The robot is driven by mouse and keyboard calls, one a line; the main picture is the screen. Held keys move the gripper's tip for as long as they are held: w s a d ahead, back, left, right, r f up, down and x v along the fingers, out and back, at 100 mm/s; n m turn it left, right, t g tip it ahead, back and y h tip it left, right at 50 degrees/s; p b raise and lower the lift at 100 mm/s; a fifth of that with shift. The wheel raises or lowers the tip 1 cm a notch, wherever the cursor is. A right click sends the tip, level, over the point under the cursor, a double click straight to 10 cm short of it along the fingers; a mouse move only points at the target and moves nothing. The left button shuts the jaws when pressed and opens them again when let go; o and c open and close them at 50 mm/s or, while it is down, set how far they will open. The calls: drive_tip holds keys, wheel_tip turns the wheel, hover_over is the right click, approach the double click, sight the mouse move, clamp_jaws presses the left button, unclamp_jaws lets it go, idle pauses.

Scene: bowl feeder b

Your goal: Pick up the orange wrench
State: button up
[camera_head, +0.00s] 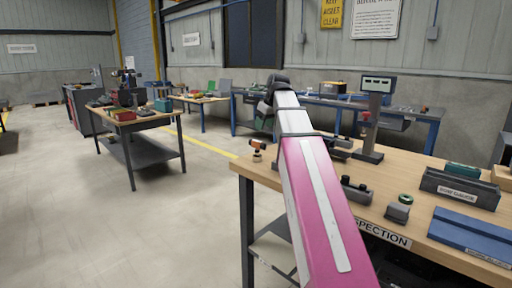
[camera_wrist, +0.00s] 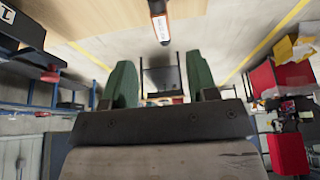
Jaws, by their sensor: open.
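My gripper (camera_wrist: 160,84) is open in the wrist view, with its two green fingers apart and nothing between them. A small orange and dark item (camera_head: 257,146) lies at the left corner of the wooden inspection table (camera_head: 440,225) in the head view. My arm covers part of the table in the head view.
The table also holds a grey display stand (camera_head: 372,115), a grey labelled bin (camera_head: 460,188), a blue tray (camera_head: 475,237) and small dark parts (camera_head: 356,191). Another workbench (camera_head: 135,118) stands to the left. The floor (camera_head: 120,225) between is clear.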

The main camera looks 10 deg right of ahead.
sight(258, 141)
drive_tip(key=shift+x, duration=5.15)
drive_tip(key=shift+s, duration=0.15)
clamp_jaws()
